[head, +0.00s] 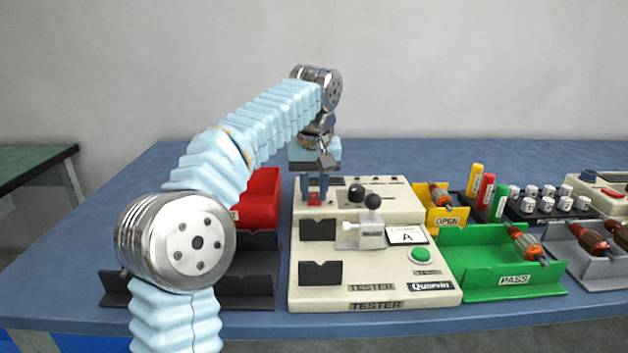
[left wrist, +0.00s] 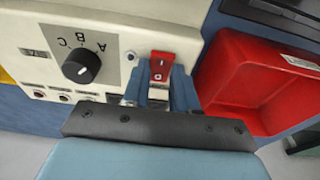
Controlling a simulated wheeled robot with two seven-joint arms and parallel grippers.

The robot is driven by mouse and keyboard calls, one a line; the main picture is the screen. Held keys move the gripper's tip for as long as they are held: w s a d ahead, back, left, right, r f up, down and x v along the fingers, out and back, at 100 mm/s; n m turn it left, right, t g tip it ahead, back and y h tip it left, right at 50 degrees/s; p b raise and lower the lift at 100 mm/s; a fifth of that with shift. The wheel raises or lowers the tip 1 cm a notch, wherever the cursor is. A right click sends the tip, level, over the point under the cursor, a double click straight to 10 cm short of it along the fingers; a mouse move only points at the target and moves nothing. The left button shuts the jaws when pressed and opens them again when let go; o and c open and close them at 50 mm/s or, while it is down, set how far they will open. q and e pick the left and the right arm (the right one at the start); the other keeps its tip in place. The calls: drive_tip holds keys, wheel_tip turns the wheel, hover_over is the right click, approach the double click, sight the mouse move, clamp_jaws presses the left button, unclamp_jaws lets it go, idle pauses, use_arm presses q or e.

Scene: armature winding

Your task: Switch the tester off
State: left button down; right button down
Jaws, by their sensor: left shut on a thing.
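The tester (head: 375,290) is a beige box in the middle of the table, with a raised rear panel. Its red rocker switch (head: 314,198) is at the rear left of that panel and shows in the left wrist view (left wrist: 161,66). My left gripper (head: 314,193) points down there, its blue fingers on either side of the switch and shut on it. In the left wrist view my gripper (left wrist: 159,88) partly hides the switch base. I cannot tell which way the rocker is pressed. My right gripper is not in view.
A black selector knob (left wrist: 81,66) marked A, B, C is beside the switch. A red bin (head: 259,199) stands left of the tester. A yellow OPEN bin (head: 447,222) and a green PASS tray (head: 480,263) stand to its right. A lever with a black ball (head: 373,202) rises in front.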

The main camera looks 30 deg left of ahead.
use_arm(q)
drive_tip(key=shift+r, duration=0.1)
idle(0.3)
drive_tip(key=c, duration=0.9)
unclamp_jaws()
